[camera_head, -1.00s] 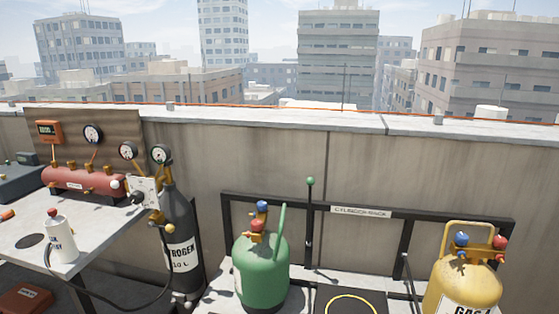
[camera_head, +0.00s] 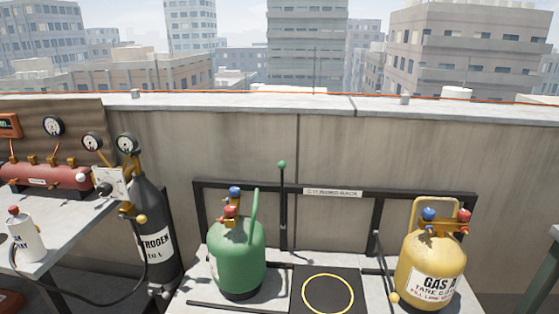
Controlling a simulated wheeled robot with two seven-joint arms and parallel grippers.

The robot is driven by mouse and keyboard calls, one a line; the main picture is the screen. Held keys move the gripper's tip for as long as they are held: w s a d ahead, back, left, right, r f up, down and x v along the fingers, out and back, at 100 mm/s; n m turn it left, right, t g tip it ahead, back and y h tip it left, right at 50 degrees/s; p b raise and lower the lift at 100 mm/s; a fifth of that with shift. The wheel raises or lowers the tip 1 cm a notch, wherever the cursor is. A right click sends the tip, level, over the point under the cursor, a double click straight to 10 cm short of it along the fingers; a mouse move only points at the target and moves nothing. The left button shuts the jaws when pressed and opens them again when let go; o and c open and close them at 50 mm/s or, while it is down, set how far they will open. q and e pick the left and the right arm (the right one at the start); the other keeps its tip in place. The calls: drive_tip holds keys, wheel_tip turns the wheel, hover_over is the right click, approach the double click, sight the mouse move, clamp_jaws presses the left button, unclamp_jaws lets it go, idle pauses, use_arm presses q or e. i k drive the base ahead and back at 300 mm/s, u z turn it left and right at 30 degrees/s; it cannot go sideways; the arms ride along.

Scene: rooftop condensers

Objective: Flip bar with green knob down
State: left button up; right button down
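The bar (camera_head: 283,208) is a thin dark upright rod with a small green knob (camera_head: 282,164) on its top. It stands upright at the cylinder rack (camera_head: 345,186), between the green cylinder (camera_head: 238,262) and the yellow cylinder (camera_head: 430,262). Its lower end is near the rack's platform, behind the black pad. Neither of my grippers is in view.
A black pad with a yellow ring (camera_head: 328,292) lies on the platform between the cylinders. A dark nitrogen cylinder (camera_head: 152,225) and a bench (camera_head: 60,220) with a red manifold (camera_head: 45,178) stand at the left. A concrete wall (camera_head: 230,150) runs behind.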

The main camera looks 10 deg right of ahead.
sight(282, 165)
drive_tip(key=u, duration=0.3)
drive_tip(key=i, duration=1)
drive_tip(key=u, duration=0.1)
